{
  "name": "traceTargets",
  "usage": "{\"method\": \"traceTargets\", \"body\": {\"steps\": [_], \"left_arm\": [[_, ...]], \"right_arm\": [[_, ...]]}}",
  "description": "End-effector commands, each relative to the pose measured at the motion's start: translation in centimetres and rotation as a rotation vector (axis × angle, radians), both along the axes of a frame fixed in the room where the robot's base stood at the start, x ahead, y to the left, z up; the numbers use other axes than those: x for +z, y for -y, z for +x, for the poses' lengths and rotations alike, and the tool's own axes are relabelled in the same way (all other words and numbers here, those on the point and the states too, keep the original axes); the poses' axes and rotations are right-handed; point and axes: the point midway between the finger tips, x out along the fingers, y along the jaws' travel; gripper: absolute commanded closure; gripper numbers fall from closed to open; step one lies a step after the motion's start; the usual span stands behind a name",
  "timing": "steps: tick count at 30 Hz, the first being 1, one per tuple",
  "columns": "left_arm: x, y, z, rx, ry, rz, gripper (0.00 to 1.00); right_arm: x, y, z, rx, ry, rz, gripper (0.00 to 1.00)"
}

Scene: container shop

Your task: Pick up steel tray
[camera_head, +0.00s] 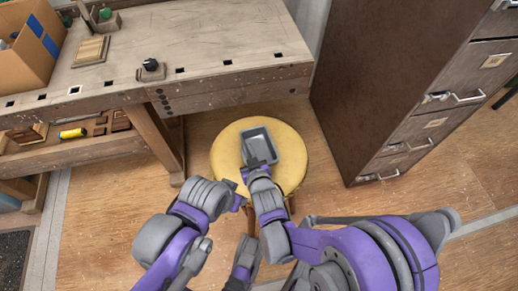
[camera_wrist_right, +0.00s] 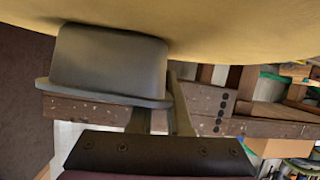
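The steel tray (camera_head: 262,140), a grey rectangular open dish, stands upright on a round yellow stool (camera_head: 228,158). My right gripper (camera_head: 256,163) is at the tray's near edge. In the right wrist view the tray (camera_wrist_right: 108,65) appears upside down against the yellow seat. The right gripper's fingers (camera_wrist_right: 163,110) straddle the tray's wall near one end, one hidden behind it and one outside. A gap shows between them below the rim; firm contact is unclear. My left arm ends low at the left of the stool; its fingers are not clearly visible.
A wooden workbench (camera_head: 200,40) stands behind and left of the stool, with a cardboard box (camera_head: 25,50) on it. A brown drawer cabinet (camera_head: 390,70) stands close at the right. Wooden floor (camera_head: 110,200) is open at the left.

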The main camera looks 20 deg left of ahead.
Motion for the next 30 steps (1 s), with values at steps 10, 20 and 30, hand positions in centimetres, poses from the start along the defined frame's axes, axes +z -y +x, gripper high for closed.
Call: {"method": "traceTargets", "body": {"steps": [10, 20, 30], "left_arm": [[0.0, 0.0, 0.0, 0.0, 0.0, 0.0, 0.5], [0.0, 0.0, 0.0, 0.0, 0.0, 0.0, 0.5], [0.0, 0.0, 0.0, 0.0, 0.0, 0.0, 0.5]], "right_arm": [[0.0, 0.02, -0.01, 0.0, 0.0, 0.0, 1.0], [0.0, 0.03, -0.02, 0.0, 0.0, 0.0, 1.0], [0.0, 0.02, -0.01, 0.0, 0.0, 0.0, 1.0]]}}
